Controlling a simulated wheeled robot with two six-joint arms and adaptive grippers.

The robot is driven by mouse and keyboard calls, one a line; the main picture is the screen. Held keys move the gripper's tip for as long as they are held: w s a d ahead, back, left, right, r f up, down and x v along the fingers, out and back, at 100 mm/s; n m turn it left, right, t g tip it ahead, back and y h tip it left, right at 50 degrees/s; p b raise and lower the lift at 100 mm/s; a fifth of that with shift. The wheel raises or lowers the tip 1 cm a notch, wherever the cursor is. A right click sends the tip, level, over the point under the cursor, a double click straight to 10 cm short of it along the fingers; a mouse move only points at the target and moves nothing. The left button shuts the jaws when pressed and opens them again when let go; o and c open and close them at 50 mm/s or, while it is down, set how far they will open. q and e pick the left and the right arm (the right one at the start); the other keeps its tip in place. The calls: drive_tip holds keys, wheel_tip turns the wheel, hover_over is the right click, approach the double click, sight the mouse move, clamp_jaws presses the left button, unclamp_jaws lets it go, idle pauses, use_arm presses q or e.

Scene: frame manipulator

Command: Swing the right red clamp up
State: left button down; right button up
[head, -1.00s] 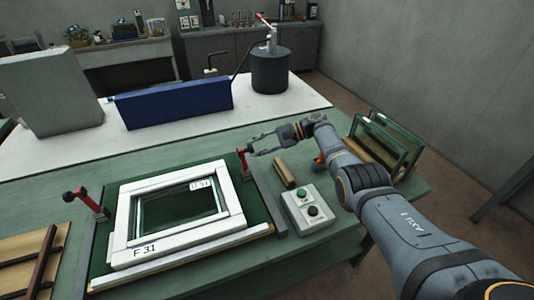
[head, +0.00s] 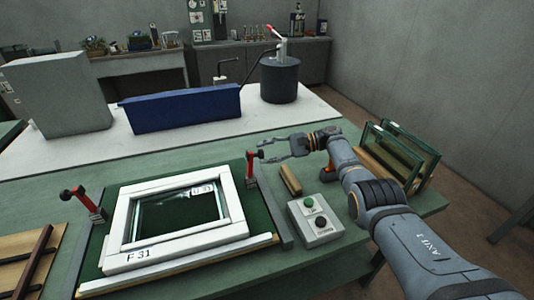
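The right red clamp (head: 251,167) stands upright with its dark knob on top, at the right edge of the dark green fixture bed (head: 255,207). My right gripper (head: 265,150) is open, its two fingers apart and pointing left. Its fingertips are close to the right of the clamp's knob; I cannot tell whether they touch it. The left red clamp (head: 85,203) is at the fixture's left edge, its arm raised and leaning to the left. A white window frame (head: 120,232) marked F 31 lies between the clamps. My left gripper is not in view.
Glazed panels (head: 408,150) stand in a rack at the right. A blue box (head: 185,108) is behind, on the white table.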

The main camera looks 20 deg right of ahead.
drive_tip(key=shift+o, duration=0.5)
wheel_tip(320, 180, up, 10)
idle(0.4)
